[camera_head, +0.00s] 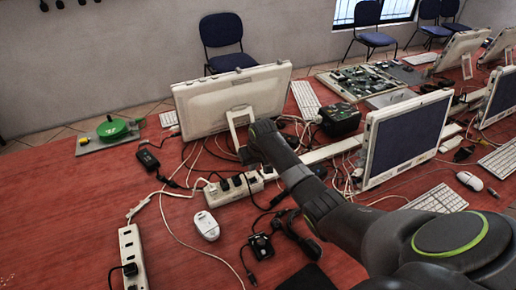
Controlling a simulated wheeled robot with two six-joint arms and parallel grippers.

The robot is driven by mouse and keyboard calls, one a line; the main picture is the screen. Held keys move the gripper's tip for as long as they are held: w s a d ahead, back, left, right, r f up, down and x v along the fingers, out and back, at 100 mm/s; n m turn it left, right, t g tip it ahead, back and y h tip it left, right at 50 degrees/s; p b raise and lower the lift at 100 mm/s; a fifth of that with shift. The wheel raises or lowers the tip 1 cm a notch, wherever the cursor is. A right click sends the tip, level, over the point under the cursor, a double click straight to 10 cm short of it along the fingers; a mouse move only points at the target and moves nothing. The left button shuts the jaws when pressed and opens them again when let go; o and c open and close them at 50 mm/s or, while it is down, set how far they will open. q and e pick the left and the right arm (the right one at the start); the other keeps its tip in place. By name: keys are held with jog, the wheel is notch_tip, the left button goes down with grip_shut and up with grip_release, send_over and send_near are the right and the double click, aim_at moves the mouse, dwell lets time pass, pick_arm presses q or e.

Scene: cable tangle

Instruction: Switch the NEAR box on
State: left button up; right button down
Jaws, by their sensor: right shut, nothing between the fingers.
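Two white socket boxes lie on the red table. The nearer box (131,243) is at the front left, running lengthwise towards me, with a black plug (130,269) in it. The farther box (221,196) lies left of centre with several black plugs in it. Whether any switch is on cannot be made out. My right arm reaches in from the lower right. My right gripper (246,156) is shut and empty, just behind the farther box and in front of the white monitor, well away from the nearer box. My left gripper is not in view.
Loose cables run across the table around both boxes. A white mouse (206,225) and a black device (261,246) lie between the nearer box and my arm. A white monitor (205,105) stands behind my gripper. The table's left side is mostly clear.

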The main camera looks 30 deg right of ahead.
notch_tip(320, 180, up, 8)
send_over(254, 178)
jog(key=s, duration=0.4)
jog(key=shift+a+f+b, duration=0.2)
jog(key=shift+a+b, duration=0.05)
jog(key=shift+b, duration=0.1)
jog(key=a+h+b, duration=0.1)
jog(key=b, duration=0.7)
jog(key=shift+w+a+r+b, duration=0.1)
jog(key=shift+w+r+b, duration=0.05)
jog(key=shift+b, duration=0.15)
jog(key=x, duration=0.8)
jog(key=s+x, duration=0.1)
jog(key=x, duration=0.3)
jog(key=shift+w+f+p, duration=0.1)
jog(key=shift+f+p, duration=0.3)
jog(key=shift+f, duration=0.05)
jog(key=shift+d+f, duration=0.25)
jog(key=shift+f, duration=0.4)
